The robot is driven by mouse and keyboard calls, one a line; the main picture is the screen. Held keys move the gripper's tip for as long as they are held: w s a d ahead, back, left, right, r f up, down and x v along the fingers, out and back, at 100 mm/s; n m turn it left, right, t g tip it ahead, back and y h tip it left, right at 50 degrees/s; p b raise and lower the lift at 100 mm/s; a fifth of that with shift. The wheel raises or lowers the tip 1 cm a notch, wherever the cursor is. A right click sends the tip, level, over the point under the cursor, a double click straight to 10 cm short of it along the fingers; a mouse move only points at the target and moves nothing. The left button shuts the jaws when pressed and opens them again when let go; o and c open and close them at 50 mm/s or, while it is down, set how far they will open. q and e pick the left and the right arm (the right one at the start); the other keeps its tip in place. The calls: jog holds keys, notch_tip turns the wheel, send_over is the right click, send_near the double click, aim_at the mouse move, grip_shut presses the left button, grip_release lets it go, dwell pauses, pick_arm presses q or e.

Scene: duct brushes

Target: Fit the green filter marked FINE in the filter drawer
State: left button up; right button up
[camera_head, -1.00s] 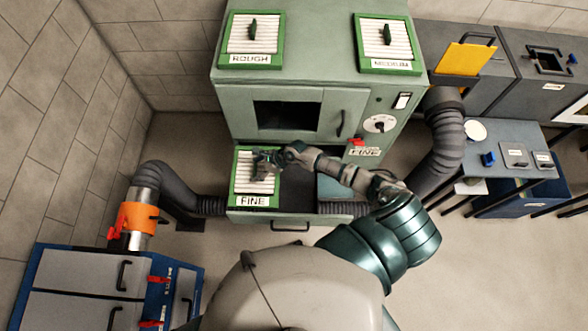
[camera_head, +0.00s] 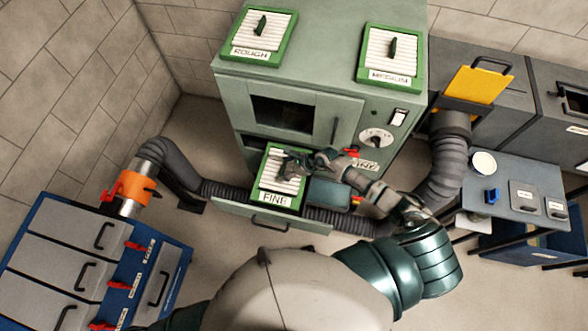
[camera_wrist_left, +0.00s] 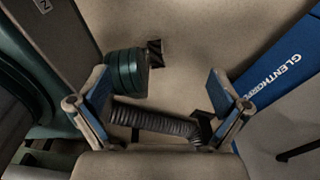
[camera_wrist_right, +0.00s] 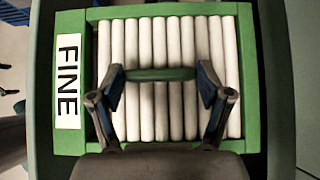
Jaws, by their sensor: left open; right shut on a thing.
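The filter marked FINE (camera_head: 274,197) has a green frame, white pleats and a green bar handle. It is at the open filter drawer (camera_head: 268,219), below the cabinet window. My right gripper (camera_head: 286,166) is on its handle from above. In the right wrist view, my right gripper (camera_wrist_right: 160,80) is shut on the handle of the filter (camera_wrist_right: 75,135), with the FINE label at left. Grey-green surfaces run alongside the frame. I cannot tell if the filter is fully seated. My left gripper (camera_wrist_left: 160,100) is open and empty, above the floor.
Filters marked ROUGH (camera_head: 259,35) and MEDIUM (camera_head: 390,55) lie on the cabinet (camera_head: 320,30). Ribbed ducts (camera_head: 448,165) flank the cabinet. A blue bench with grey doors (camera_head: 95,265) stands at left, a small table (camera_head: 520,180) at right.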

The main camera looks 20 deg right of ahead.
aim_at(286, 172)
jog(key=shift+f, duration=0.35)
jog(key=shift+a+f+b, duration=0.25)
jog(key=shift+f+b, duration=0.2)
jog(key=shift+b, duration=0.1)
jog(key=shift+a+f+b, duration=0.2)
jog(key=shift+f+b, duration=0.25)
jog(key=shift+b, duration=0.05)
jog(key=shift+f+b, duration=0.3)
jog(key=shift+d+f, duration=0.15)
jog(key=shift+d, duration=0.15)
pick_arm(q)
jog(key=w+f, duration=0.2)
jog(key=w, duration=0.1)
jog(key=shift+d, duration=0.15)
pick_arm(e)
jog(key=shift+d, duration=0.25)
jog(key=shift+a, duration=0.1)
